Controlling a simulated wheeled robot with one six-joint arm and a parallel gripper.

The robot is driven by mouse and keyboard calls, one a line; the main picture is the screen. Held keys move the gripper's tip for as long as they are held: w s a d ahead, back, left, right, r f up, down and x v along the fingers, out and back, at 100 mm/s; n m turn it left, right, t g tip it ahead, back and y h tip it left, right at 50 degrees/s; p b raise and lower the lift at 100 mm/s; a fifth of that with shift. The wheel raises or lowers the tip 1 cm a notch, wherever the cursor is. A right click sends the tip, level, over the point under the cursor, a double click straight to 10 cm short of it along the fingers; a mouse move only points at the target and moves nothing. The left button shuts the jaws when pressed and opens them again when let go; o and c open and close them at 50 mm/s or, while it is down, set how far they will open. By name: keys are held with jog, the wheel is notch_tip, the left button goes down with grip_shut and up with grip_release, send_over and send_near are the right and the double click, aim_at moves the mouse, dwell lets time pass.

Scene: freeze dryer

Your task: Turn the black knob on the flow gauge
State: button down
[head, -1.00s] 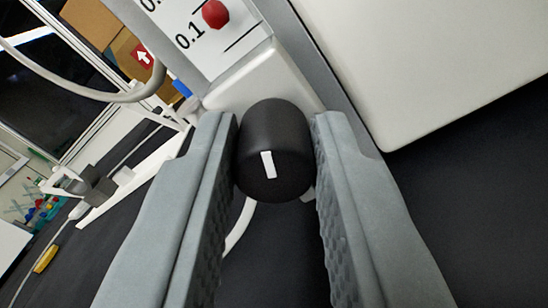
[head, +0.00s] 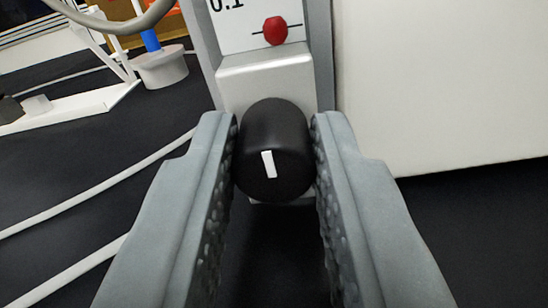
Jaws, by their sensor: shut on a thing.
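The black knob (head: 275,140) with a white mark on its face sits at the foot of the flow gauge (head: 265,80), on a light grey block. The gauge scale above it shows "0.1" and a red float ball (head: 275,30) near a black line. My gripper (head: 275,150) is shut on the knob, one finger against its left side and one against its right. The white mark stands nearly upright, tilted slightly, between the fingers. The back of the knob is hidden.
A large white panel (head: 430,80) stands close on the right of the gauge. White tubes (head: 110,180) lie on the dark surface at left. A white stand (head: 95,100) and a round base with a blue post (head: 160,67) are at upper left.

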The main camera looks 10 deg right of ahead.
jog(key=c, duration=1.2)
grip_release()
jog(key=shift+c, duration=0.2)
jog(key=v, duration=1.7)
jog(key=shift+s, duration=0.2)
jog(key=shift+r, duration=0.1)
jog(key=s+d+r+n+t+y, duration=0.1)
jog(key=d+r+y, duration=0.4)
jog(key=r, duration=0.4)
jog(key=d+r+n+t+y, duration=0.1)
jog(key=d+r+n+y, duration=0.1)
jog(key=d+r, duration=0.65)
jog(key=s+d+r+n, duration=0.1)
jog(key=s+d+r, duration=0.2)
jog(key=s+d, duration=0.3)
jog(key=s+d+r+n+g, duration=0.1)
jog(key=s+d+r+n, duration=0.1)
jog(key=s+d, duration=0.4)
jog(key=s+r, duration=0.1)
jog(key=s, duration=0.4)
jog(key=shift+s+d+r+g+h, duration=0.25)
jog(key=shift+d+r+g+h, duration=0.05)
jog(key=shift+d+r+h, duration=0.1)
